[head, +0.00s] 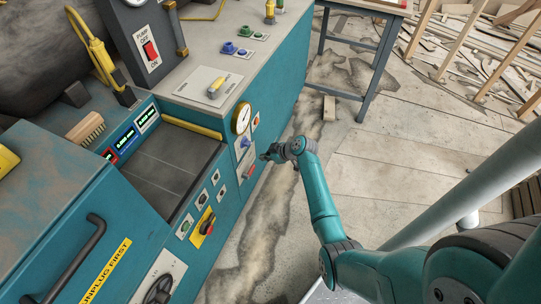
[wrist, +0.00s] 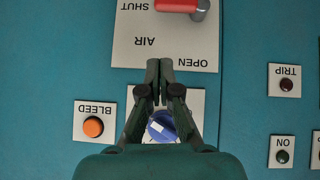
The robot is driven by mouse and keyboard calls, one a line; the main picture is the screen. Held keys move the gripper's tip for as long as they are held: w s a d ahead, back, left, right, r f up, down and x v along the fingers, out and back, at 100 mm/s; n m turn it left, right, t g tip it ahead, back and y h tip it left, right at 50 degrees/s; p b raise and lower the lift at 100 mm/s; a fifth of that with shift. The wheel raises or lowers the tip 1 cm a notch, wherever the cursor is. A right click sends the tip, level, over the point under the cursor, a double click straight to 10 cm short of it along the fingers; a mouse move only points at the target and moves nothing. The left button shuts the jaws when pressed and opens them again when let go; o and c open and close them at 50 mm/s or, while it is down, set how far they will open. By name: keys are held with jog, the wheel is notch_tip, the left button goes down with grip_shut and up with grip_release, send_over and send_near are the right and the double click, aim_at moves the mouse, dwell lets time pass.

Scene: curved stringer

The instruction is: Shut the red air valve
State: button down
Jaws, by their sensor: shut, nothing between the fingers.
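The red air valve handle (wrist: 176,5) shows at the top edge of the wrist view, partly cut off. It lies level across its white plate (wrist: 165,42), its free end beside the word SHUT; the word OPEN is lower right. In the head view the red handle (head: 249,171) is small on the teal cabinet's side face. My gripper (wrist: 160,66) is shut and empty, its fingertips over the plate's lower part in the wrist view, apart from the handle. In the head view my gripper (head: 263,156) is beside the cabinet face; the exact gap cannot be told.
A blue knob (wrist: 161,127) is partly hidden behind my fingers. An orange BLEED button (wrist: 93,127), a TRIP button (wrist: 286,84) and an ON button (wrist: 282,157) flank it. A gauge (head: 241,118) sits above the valve. The floor right of the cabinet is mostly clear.

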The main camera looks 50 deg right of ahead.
jog(key=v, duration=0.3)
jog(key=shift+s+d+r, duration=0.1)
jog(key=shift+r, duration=0.1)
dwell(0.4)
jog(key=s+a+f+m+h, duration=0.2)
jog(key=s+a+f, duration=0.4)
jog(key=s+a, duration=0.45)
jog(key=s+a+r+m+t+h, duration=0.1)
jog(key=s+a+r+m+h, duration=0.15)
jog(key=s+a, duration=0.8)
jog(key=s+a+r+t+y, duration=0.1)
jog(key=s+a+r, duration=0.3)
jog(key=s+r, duration=0.6)
jog(key=s+a+r+t+y, duration=0.1)
jog(key=s+a+r+t, duration=0.3)
jog(key=s+r, duration=0.6)
notch_tip(320, 180, up, 7)
jog(key=shift+r, duration=0.1)
